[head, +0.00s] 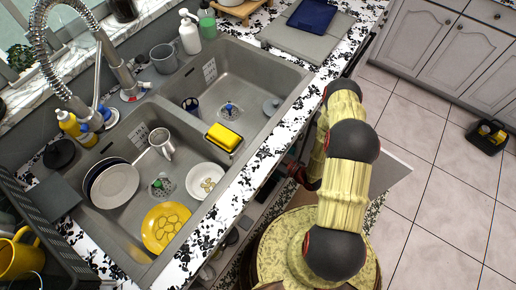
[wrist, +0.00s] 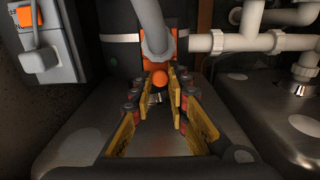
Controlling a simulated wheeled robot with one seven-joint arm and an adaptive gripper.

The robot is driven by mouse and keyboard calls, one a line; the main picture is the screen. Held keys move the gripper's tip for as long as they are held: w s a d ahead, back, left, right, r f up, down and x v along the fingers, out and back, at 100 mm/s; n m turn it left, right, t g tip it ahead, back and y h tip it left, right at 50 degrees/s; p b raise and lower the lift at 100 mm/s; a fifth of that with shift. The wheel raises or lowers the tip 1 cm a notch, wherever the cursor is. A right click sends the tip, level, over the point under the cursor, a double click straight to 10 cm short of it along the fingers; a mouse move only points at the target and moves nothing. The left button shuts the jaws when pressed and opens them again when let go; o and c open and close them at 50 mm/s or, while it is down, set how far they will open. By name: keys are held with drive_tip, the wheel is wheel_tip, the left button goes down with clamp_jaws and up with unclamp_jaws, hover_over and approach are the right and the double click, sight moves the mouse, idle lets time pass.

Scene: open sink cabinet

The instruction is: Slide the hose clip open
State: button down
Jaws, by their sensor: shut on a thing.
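In the wrist view, the orange hose clip (wrist: 169,42) sits behind the end of a thick grey hose (wrist: 154,28), in front of a dark upright box. A round orange knob (wrist: 160,77) shows just below the hose end and seems to be part of the clip. My gripper (wrist: 161,82) has its yellow-padded fingertips on either side of this knob and is shut on it. The hose partly hides the clip, so I cannot tell how far it is slid. In the head view, my arm reaches under the counter edge, and my gripper and the clip are hidden.
In the wrist view, white pipes (wrist: 262,42) run across the upper right. A grey box with an orange part (wrist: 42,45) hangs at the upper left. In the head view, the double sink (head: 245,75) holds several dishes.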

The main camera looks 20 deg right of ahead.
idle(0.4)
wheel_tip(320, 180, up, 3)
drive_tip(key=shift+r+p, duration=0.1)
drive_tip(key=shift+p, duration=0.95)
drive_tip(key=c, duration=1.7)
unclamp_jaws()
drive_tip(key=v, duration=1.2)
